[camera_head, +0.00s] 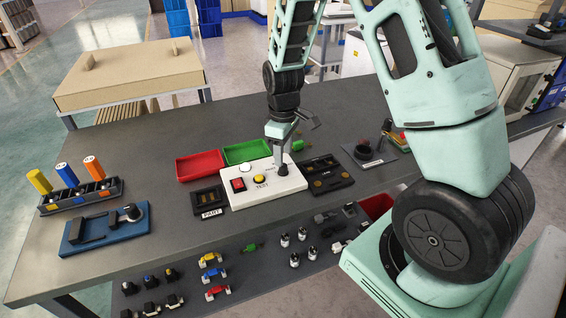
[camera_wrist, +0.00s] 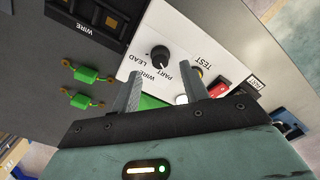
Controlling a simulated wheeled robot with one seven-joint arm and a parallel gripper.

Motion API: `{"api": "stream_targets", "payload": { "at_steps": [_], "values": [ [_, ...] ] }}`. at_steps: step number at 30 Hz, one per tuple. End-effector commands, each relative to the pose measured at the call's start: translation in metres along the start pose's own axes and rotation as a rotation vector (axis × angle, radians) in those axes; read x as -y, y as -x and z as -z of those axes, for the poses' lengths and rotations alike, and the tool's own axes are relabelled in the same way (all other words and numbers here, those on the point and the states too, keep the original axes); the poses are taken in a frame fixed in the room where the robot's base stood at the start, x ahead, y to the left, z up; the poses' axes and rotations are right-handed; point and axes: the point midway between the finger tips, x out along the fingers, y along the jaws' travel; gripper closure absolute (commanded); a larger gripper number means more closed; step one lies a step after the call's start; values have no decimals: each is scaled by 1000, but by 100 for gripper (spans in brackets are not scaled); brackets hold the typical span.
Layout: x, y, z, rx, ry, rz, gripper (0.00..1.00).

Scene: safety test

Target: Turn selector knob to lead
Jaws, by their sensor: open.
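The selector knob (camera_wrist: 160,55) is a round black knob on the white test box (camera_head: 292,187). The labels WIRE, PART and LEAD are printed around it in the wrist view. I cannot tell for sure which label it points to. My gripper (camera_head: 282,171) points down over the upper right part of the box in the head view, hiding most of the knob there. In the wrist view my gripper (camera_wrist: 173,80) is open, its two fingers apart with nothing between them. The knob appears just beyond the fingertips, and I see no contact.
The box also carries a red switch (camera_head: 238,184) and a yellow TEST button (camera_head: 259,179). Black WIRE (camera_head: 340,184) and PART (camera_head: 207,199) trays flank it. Red (camera_head: 200,166) and green (camera_head: 246,152) trays lie behind.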

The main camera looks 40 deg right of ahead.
Motion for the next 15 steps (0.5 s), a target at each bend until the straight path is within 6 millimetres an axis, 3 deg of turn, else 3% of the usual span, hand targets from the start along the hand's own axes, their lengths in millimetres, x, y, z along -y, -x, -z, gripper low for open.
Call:
{"api": "stream_targets", "payload": {
  "at_steps": [6,15],
  "values": [
    [0,-33,0,1,0,2,55],
    [0,-46,0,-1,1,0,55]
  ]
}}
